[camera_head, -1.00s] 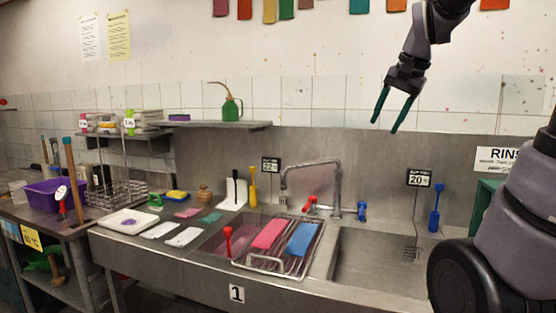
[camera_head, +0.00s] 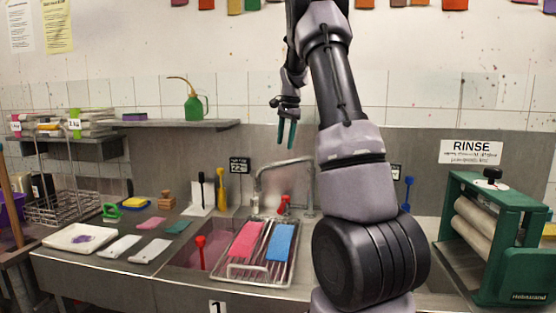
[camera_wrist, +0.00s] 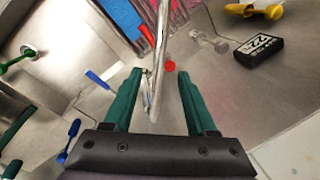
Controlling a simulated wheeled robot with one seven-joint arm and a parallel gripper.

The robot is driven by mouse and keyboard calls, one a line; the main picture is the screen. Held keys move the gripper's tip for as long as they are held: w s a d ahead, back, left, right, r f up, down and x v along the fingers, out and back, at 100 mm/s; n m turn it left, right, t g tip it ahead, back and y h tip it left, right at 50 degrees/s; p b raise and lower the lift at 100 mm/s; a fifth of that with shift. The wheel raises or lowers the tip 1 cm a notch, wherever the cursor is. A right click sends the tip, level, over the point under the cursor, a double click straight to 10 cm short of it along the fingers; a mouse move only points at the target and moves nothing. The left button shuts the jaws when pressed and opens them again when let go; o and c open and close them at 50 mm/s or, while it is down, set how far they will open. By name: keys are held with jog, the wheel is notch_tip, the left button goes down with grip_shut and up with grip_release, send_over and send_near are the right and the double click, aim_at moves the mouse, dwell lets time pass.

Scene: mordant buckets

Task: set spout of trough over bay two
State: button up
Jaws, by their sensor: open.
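The trough (camera_head: 140,281) is a steel sink. Its bent metal spout (camera_head: 285,164) rises at the back and reaches left, its end over the rack side at bay one (camera_head: 181,254), marked with a "1" sign. The right-hand bay is hidden behind my arm in the head view; a bare basin (camera_wrist: 72,48) shows at the left of the wrist view. My gripper (camera_head: 286,137) is open and empty, above the spout. In the wrist view the spout (camera_wrist: 163,45) runs up the picture between the open fingers of my gripper (camera_wrist: 160,74); contact cannot be told.
A wire rack (camera_head: 236,271) with a pink cloth (camera_head: 245,240) and blue cloth (camera_head: 281,242) lies across the trough. A red tap handle (camera_head: 284,203) and a display (camera_head: 239,165) stand near the spout. A green roller wringer (camera_head: 495,240) stands at right.

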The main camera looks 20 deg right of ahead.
jog(key=f, duration=0.2)
jog(key=w+f, duration=0.1)
jog(key=f, duration=0.4)
jog(key=shift+w+a+f, duration=0.1)
jog(key=shift+w+f, duration=0.05)
jog(key=shift+f, duration=0.05)
grip_shut()
dwell(1.1)
